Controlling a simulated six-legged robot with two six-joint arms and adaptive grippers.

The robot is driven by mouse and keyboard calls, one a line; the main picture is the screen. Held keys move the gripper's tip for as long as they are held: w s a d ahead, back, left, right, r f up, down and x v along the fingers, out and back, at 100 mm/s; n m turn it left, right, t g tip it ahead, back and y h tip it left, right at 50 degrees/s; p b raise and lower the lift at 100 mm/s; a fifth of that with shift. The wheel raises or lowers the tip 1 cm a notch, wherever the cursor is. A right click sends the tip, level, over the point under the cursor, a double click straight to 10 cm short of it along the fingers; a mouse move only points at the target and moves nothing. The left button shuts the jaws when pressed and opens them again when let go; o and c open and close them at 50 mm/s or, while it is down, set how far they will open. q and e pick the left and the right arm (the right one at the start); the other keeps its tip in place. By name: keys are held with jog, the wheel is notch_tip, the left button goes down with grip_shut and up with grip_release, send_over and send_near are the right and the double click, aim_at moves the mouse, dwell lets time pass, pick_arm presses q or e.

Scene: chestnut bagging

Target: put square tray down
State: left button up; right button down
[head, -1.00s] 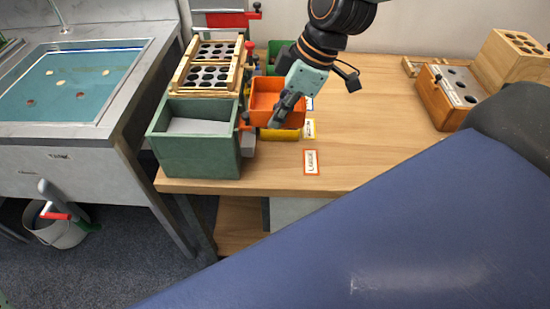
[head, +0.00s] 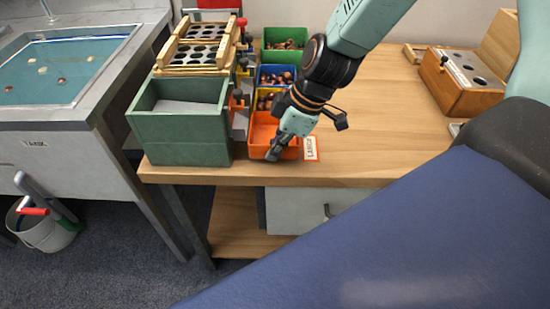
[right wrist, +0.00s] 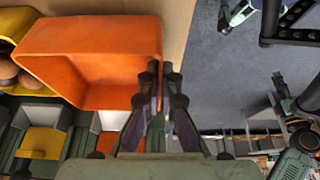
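The orange square tray (head: 263,133) is empty and sits at the near end of the row of trays, at the table's front edge. It also shows in the right wrist view (right wrist: 95,45). My right gripper (head: 276,155) is at its front right side. In the right wrist view, its fingers (right wrist: 163,75) are close together on the tray's wall. I cannot tell whether the tray's base touches the table. The LARGE label (head: 311,149) lies just right of the tray. My left gripper is not in view.
Behind the tray stand yellow (head: 268,98), blue (head: 265,74) and green (head: 271,46) trays with chestnuts. A green box (head: 180,137) and a holed wooden frame are at left. The middle of the table (head: 390,110) is clear.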

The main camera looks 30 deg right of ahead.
jog(key=shift+f+b, duration=0.35)
jog(key=shift+f, duration=0.45)
jog(key=shift+f, duration=0.25)
jog(key=c, duration=1.5)
grip_release()
jog(key=shift+r, duration=0.1)
jog(key=shift+r, duration=0.1)
jog(key=p+v, duration=0.3)
jog(key=p, duration=0.1)
jog(key=shift+r+p, duration=0.15)
jog(key=shift+p, duration=0.15)
jog(key=p+v, duration=0.9)
jog(key=p, duration=0.5)
jog(key=shift+p, duration=0.35)
